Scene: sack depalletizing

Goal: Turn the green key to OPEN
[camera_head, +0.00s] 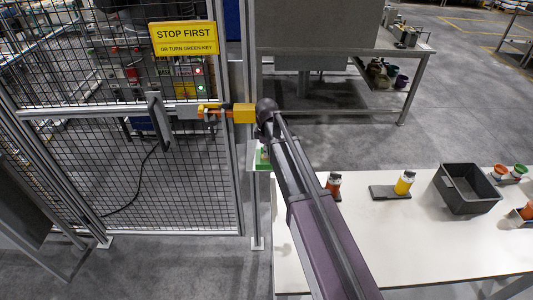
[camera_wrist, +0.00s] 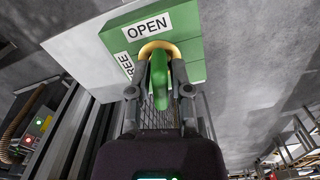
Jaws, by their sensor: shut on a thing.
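The green key (camera_wrist: 158,78) stands out from a yellow ring (camera_wrist: 173,47) on a green switch box (camera_wrist: 191,50) in the wrist view. A white OPEN label (camera_wrist: 148,28) lies above the key and a FREE label (camera_wrist: 125,64) is to its left. The key's grip looks upright in the picture, with its top toward OPEN. My gripper (camera_wrist: 159,90) has a finger on each side of the key and is shut on it. In the head view the green box (camera_head: 262,157) shows only partly, behind my arm, and my gripper is hidden there.
A mesh fence gate (camera_head: 180,180) with a yellow STOP FIRST sign (camera_head: 184,38) and a yellow latch block (camera_head: 243,113) stands left of my arm. A white table (camera_head: 400,235) with a black bin (camera_head: 467,187) and a yellow-bodied item (camera_head: 404,183) is at right.

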